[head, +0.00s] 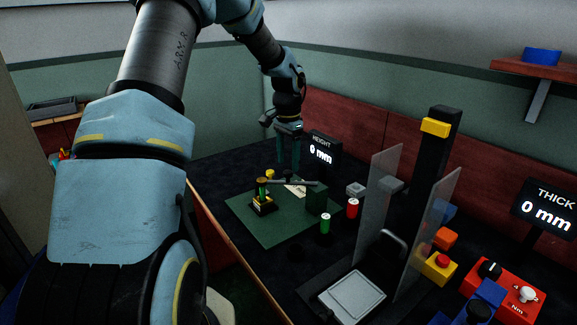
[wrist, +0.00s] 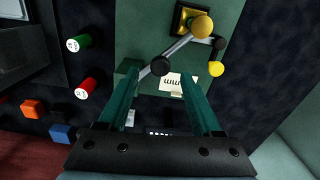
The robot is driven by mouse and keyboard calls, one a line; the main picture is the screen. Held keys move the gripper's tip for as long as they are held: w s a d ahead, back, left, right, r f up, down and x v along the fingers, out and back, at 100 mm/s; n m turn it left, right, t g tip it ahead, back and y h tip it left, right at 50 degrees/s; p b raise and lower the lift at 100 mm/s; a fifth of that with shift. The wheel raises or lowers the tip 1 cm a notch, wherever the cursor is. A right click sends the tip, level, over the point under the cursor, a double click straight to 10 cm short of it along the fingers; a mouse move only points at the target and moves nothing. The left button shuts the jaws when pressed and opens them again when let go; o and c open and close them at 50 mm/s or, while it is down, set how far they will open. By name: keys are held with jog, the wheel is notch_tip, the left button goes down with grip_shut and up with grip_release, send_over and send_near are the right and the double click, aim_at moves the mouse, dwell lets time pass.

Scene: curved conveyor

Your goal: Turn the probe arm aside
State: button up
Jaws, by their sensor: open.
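The probe arm is a thin grey bar with dark round ends, seen in the head view (head: 298,183) and the wrist view (wrist: 182,48). It reaches from a small stand with a black and yellow base (head: 263,206) towards a dark green block (head: 317,199). A yellow ball (wrist: 202,27) sits near its stand end. My gripper (head: 288,166) is open and empty, pointing down above the far part of the green mat. In the wrist view its fingertips (wrist: 159,76) lie on either side of the bar's dark end; the height gap is unclear.
The green mat (head: 248,222) carries a pale card marked mm (wrist: 178,83), partly hidden. Red (head: 353,208) and green (head: 325,223) cylinders stand to its right. A height display (head: 320,150) is close behind my gripper. Clear upright panels (head: 376,205) stand further right.

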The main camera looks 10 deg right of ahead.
aim_at(288, 171)
jog(key=shift+f, duration=1.65)
grip_shut()
